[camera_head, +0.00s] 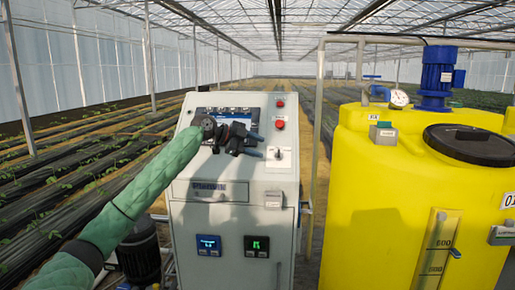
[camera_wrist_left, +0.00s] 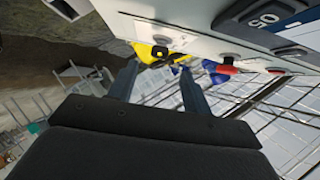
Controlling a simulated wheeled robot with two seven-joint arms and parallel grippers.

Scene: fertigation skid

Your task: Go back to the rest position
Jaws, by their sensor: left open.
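My left arm in a green sleeve reaches in from the lower left, in front of the grey control cabinet (camera_head: 240,226). My left gripper (camera_head: 261,146) is open, with nothing seen between its fingers. It hangs in front of the cabinet's sloped panel and covers part of the screen (camera_head: 245,115). Whether it touches the panel cannot be told. In the left wrist view its two fingers (camera_wrist_left: 157,67) stand apart, with the cabinet's pale face (camera_wrist_left: 185,32) running across the top. My right gripper is not in view.
Two red buttons (camera_head: 280,125) and a switch plate (camera_head: 279,156) sit right of my gripper. A yellow tank (camera_head: 372,200) with a blue motor (camera_head: 437,75), gauge (camera_head: 399,98) and black lid (camera_head: 470,144) stands at right. Crop rows lie open to the left.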

